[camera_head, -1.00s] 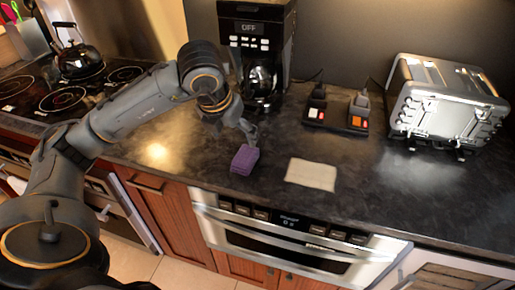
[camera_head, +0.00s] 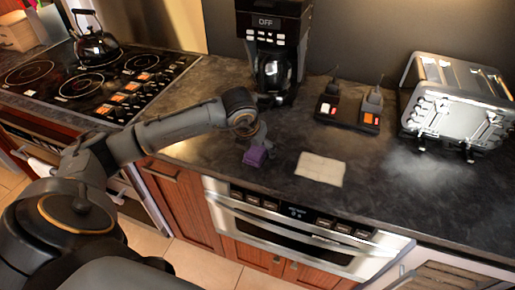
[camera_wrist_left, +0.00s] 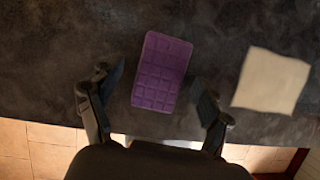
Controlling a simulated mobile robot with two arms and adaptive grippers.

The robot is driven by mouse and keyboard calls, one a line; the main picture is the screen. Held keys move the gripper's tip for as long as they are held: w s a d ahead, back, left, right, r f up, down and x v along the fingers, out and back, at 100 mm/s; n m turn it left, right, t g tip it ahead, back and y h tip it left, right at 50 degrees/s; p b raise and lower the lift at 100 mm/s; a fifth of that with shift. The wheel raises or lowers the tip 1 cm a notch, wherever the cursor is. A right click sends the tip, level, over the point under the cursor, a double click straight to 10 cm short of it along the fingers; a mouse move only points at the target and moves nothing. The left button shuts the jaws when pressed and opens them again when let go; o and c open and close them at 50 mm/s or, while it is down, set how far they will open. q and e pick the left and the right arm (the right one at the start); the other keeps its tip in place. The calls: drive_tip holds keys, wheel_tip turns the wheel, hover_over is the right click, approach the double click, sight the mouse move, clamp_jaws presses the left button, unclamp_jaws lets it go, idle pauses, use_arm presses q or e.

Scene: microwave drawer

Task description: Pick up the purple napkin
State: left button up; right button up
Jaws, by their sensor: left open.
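The purple napkin (camera_head: 255,156) is a small folded block with a grid-like pattern, lying on the dark counter near its front edge. In the left wrist view the napkin (camera_wrist_left: 162,72) lies between and a little beyond the fingers. My left gripper (camera_wrist_left: 156,95) is open, with one finger on each side of the napkin's near part and gaps on both sides. In the head view my left gripper (camera_head: 257,145) is over the napkin and partly hides it. I cannot tell its exact height above the counter. My right gripper is not in view.
A white cloth (camera_head: 321,169) lies right of the napkin and also shows in the wrist view (camera_wrist_left: 271,81). A coffee maker (camera_head: 272,50) stands behind, with a black two-part device (camera_head: 348,112) and a toaster (camera_head: 460,100) to the right. A stove with a kettle (camera_head: 95,45) is left.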

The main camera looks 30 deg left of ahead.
sight(257, 149)
use_arm(q)
drive_tip(key=c, duration=1.1)
drive_tip(key=shift+c, duration=0.3)
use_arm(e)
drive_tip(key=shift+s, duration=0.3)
use_arm(q)
drive_tip(key=shift+r, duration=0.15)
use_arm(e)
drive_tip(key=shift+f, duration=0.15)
use_arm(q)
drive_tip(key=shift+r+b, duration=0.2)
drive_tip(key=shift+b, duration=0.15)
wheel_tip(257, 149, up, 3)
drive_tip(key=shift+f+b, duration=0.2)
drive_tip(key=shift+b, duration=0.55)
drive_tip(key=s+d+r+b, duration=0.1)
drive_tip(key=s+d+r, duration=0.1)
drive_tip(key=s+r, duration=0.3)
drive_tip(key=s+d+r+b, duration=0.1)
drive_tip(key=s+d+r, duration=0.2)
drive_tip(key=s, duration=0.5)
drive_tip(key=shift+d+r+b, duration=0.25)
drive_tip(key=shift+r+b, duration=0.05)
drive_tip(key=shift+r, duration=0.6)
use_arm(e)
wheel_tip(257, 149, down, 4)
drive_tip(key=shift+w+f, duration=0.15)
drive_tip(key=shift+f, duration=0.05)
